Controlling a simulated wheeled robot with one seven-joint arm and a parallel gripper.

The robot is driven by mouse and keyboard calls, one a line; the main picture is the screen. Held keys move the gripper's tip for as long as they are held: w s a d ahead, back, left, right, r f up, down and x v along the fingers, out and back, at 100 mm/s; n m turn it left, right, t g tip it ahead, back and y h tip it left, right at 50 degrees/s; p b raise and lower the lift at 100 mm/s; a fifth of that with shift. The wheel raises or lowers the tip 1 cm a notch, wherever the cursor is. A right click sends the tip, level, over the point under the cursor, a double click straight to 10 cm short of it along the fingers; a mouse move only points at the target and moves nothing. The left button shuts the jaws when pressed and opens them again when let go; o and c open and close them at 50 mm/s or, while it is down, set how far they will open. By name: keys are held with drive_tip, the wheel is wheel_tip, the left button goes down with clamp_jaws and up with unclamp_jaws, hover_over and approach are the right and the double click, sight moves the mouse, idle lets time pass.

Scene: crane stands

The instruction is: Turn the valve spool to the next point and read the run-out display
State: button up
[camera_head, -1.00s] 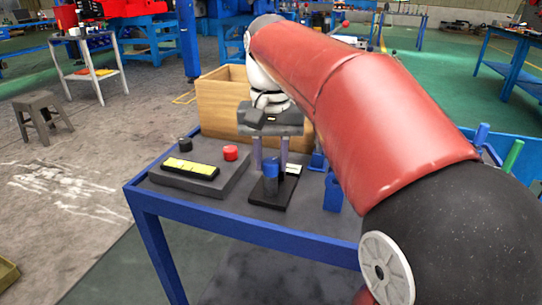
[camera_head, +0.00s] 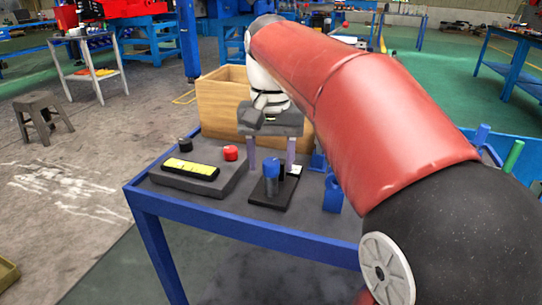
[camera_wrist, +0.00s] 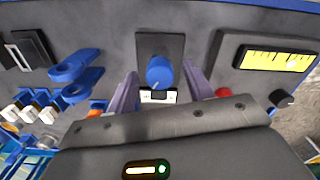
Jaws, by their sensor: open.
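The valve spool, with a round blue top (camera_head: 272,163), stands upright on a black base plate (camera_head: 285,194) on the blue-framed table. In the wrist view its blue cap (camera_wrist: 160,71) lies between my two fingers. My gripper (camera_head: 271,153) is open, pointing down, with one finger apart on each side of the spool. A yellow scale display (camera_head: 191,168) with dark tick marks lies on a grey box left of the spool. It also shows in the wrist view (camera_wrist: 277,60), but its reading is too small to tell.
A red button (camera_head: 231,153) and a black knob (camera_head: 185,144) sit on the grey box. A wooden crate (camera_head: 222,106) stands behind. Blue brackets (camera_head: 333,195) stand right of the spool. Bare tabletop lies in front of the base plate.

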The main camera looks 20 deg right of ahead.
sight(272, 162)
wheel_tip(272, 162, up, 8)
drive_tip(key=shift+f, duration=0.1)
idle(0.4)
drive_tip(key=shift+s, duration=0.15)
